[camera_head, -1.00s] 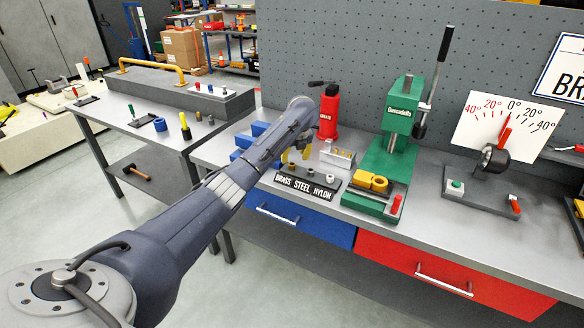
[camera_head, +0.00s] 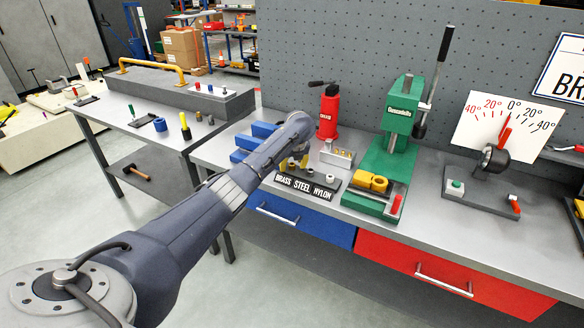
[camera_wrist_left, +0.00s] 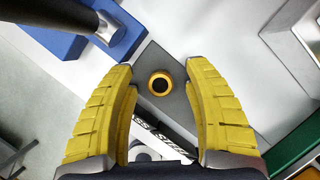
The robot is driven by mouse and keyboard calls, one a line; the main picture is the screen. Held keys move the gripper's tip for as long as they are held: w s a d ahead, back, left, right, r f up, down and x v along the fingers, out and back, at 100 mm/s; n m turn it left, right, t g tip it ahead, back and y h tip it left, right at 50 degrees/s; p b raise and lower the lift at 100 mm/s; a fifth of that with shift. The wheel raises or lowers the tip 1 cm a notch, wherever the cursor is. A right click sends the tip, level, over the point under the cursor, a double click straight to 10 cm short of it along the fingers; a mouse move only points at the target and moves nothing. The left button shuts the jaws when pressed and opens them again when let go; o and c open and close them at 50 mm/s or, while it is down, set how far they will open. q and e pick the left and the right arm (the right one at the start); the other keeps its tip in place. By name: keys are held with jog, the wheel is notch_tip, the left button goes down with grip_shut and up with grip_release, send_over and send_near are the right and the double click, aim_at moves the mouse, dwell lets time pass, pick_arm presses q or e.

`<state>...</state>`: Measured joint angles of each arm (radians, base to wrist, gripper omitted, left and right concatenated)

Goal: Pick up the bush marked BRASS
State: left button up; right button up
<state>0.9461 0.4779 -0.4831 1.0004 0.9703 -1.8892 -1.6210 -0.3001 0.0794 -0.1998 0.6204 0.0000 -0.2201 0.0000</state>
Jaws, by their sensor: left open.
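The bush marked BRASS (camera_wrist_left: 151,84) is a small gold ring with a dark hole, standing on the grey rack (camera_wrist_left: 178,100). My left gripper (camera_wrist_left: 158,68) is open above it, with one yellow finger on each side of the bush in the wrist view, not closed on it. In the head view my left gripper (camera_head: 293,163) is over the left end of the rack's label plate (camera_head: 305,187), reading BRASS STEEL NYLON, and the arm hides the brass bush. The pale nylon bush (camera_head: 330,178) stands at the right end. My right gripper is out of view.
Blue blocks (camera_head: 250,142) lie left of the rack. A red bottle jack (camera_head: 329,112) and a small block with pins (camera_head: 337,154) stand behind it. A green press (camera_head: 388,150) with yellow pieces (camera_head: 370,181) stands to the right.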

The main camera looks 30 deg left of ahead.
pick_arm(q)
grip_shut()
jog(key=shift+r, duration=0.1)
dwell(0.6)
